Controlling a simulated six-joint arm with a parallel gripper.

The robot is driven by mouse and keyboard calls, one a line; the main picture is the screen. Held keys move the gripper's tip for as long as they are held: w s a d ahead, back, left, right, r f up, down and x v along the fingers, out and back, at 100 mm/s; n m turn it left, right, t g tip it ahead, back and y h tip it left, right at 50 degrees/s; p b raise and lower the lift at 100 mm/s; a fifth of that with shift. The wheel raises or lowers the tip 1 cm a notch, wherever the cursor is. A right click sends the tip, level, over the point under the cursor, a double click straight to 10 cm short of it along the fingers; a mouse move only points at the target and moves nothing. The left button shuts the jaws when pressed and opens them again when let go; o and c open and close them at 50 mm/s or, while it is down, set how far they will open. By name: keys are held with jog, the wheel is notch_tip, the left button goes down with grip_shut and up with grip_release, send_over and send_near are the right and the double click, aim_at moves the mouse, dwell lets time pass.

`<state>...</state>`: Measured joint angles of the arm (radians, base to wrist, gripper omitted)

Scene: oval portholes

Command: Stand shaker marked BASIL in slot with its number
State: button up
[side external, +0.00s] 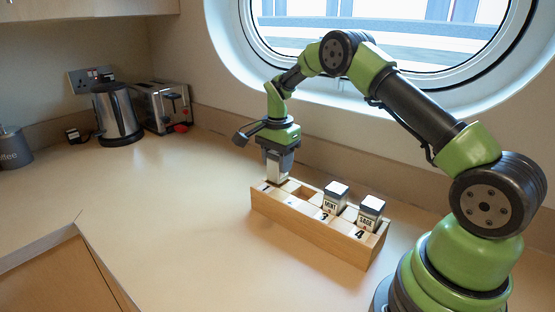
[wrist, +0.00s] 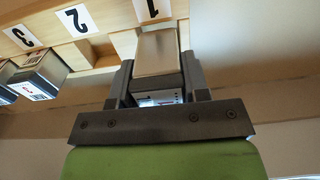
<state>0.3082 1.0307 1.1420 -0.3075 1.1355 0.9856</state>
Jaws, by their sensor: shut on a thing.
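My gripper (side external: 278,160) is shut on a pale-sided shaker (side external: 275,172) and points down at the left end of the wooden rack (side external: 310,230). The shaker is upright at the slot numbered 1; I cannot tell whether its base is inside the slot or just above it. In the wrist view the held shaker (wrist: 158,54) sits between the two fingers of my gripper (wrist: 158,80), and its label is mostly hidden, so its name cannot be read. Slot 2 (side external: 301,193) is empty.
A MINT shaker (side external: 334,198) stands at slot 3 and a SAGE shaker (side external: 370,212) at slot 4. A kettle (side external: 118,115), a toaster (side external: 165,105) and a coffee canister (side external: 14,147) stand at the back left. The counter left of the rack is clear.

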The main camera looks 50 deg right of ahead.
aim_at(277, 171)
jog(key=shift+f, duration=1.6)
dwell(1.2)
jog(key=o, duration=1.4)
jog(key=shift+r, duration=0.1)
jog(key=shift+r, duration=3.45)
